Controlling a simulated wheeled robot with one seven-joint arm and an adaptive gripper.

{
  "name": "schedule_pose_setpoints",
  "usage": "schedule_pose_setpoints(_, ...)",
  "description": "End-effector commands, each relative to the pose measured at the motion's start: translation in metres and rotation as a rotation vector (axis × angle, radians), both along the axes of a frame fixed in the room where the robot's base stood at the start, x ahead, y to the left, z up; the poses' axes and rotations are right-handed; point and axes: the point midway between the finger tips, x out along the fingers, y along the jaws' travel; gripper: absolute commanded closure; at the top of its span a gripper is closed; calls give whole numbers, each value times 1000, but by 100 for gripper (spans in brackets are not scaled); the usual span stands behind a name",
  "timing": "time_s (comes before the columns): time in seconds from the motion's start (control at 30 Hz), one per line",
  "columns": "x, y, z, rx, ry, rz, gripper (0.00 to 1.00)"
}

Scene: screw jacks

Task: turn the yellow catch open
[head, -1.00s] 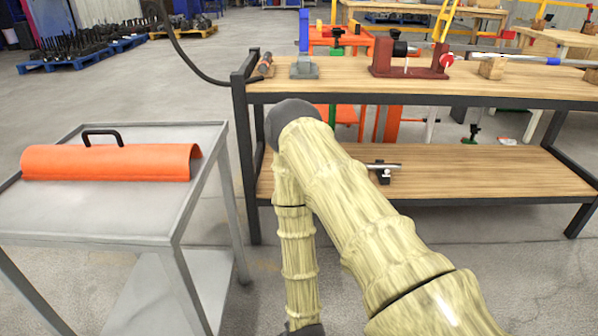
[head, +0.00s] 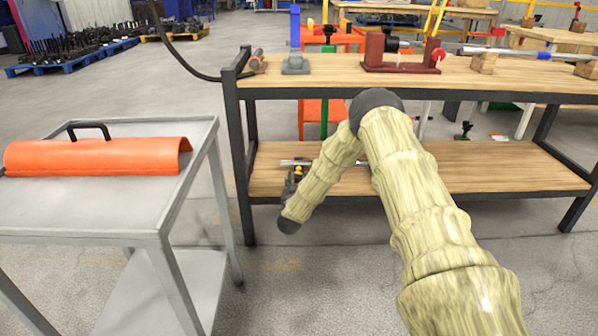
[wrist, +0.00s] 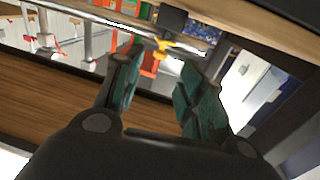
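The yellow catch (wrist: 164,45) shows in the wrist view beside a black block (wrist: 172,20) on a silver rod (wrist: 120,24). It appears just beyond the gap between my fingertips, apart from them as far as I can tell. My gripper (wrist: 160,62) is open and empty, with dark green pads. In the head view the rod (head: 290,162) lies over the lower shelf, with a small yellow spot, likely the catch (head: 298,169), next to my dark gripper (head: 292,182). My forearm hides part of the rod there.
The wooden bench has an upper top (head: 480,75) and a lower shelf (head: 470,168), with a dark post (head: 238,150) left of my gripper. A grey cart (head: 100,215) with an orange cover (head: 90,156) stands at left. Floor between them is clear.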

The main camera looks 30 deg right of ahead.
Motion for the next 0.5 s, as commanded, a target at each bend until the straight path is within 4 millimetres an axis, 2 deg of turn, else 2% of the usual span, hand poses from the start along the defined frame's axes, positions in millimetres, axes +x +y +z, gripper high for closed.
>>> schedule_pose_setpoints(0.5,61,-47,-3,1,-1,1,60)
